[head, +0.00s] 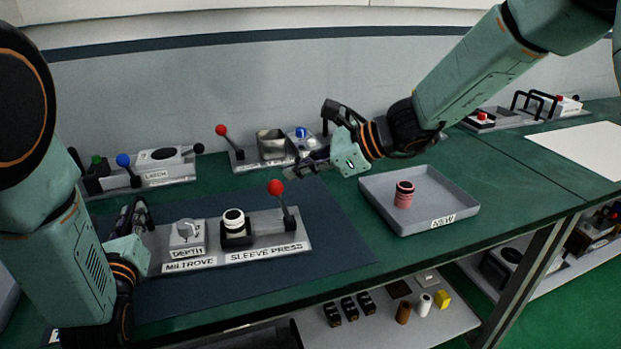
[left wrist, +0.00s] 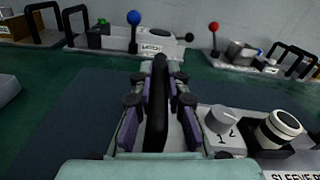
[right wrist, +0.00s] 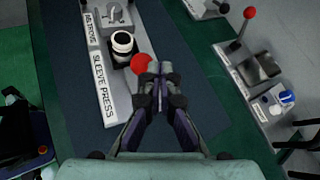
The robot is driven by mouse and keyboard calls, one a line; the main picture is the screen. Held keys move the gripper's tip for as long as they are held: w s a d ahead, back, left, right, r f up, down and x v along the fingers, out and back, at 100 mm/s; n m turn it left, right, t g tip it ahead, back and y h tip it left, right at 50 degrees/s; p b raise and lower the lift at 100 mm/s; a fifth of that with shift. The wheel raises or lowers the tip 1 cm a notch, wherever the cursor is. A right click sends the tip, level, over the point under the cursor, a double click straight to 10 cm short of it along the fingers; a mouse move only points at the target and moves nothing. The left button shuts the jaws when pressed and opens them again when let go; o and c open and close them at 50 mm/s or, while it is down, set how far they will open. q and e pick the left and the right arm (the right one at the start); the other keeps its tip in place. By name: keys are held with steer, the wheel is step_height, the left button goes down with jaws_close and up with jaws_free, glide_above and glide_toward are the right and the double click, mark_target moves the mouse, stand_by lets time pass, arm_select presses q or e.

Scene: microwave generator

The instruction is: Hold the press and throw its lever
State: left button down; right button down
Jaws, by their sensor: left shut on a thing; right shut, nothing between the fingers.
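The sleeve press (head: 289,248) is a grey base on a dark mat, with a depth dial (head: 188,232) and a white, black-banded piece (head: 234,219) in a black holder. Its lever (head: 286,212) stands up at the right end, topped by a red knob (head: 276,187). My left gripper (head: 132,215) is shut on a black handle (left wrist: 158,105) at the press's left end; the fingers flank it in the left wrist view. My right gripper (head: 300,168) is shut and empty, just behind and above the red knob; its tips show beside the knob in the right wrist view (right wrist: 158,72).
A grey tray (head: 466,208) marked NEW holds a pink piece (head: 404,196) with a black top at right. A latch fixture (head: 176,175) with a blue-knobbed lever and another red-levered fixture (head: 243,163) stand behind. The front mat is otherwise clear.

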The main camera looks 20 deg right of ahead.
arm_select(q)
steer(key=shift+a+f, duration=0.2)
steer(key=shift+r, duration=0.1)
arm_select(e)
steer(key=v, duration=1.2)
steer(key=shift+s, duration=0.1)
steer(key=shift+a, duration=0.1)
arm_select(q)
steer(key=c, duration=1.3)
jaws_free()
steer(key=shift+w, duration=0.15)
steer(key=shift+o, duration=0.2)
steer(key=shift+r, duration=0.15)
arm_select(e)
steer(key=shift+r, duration=0.1)
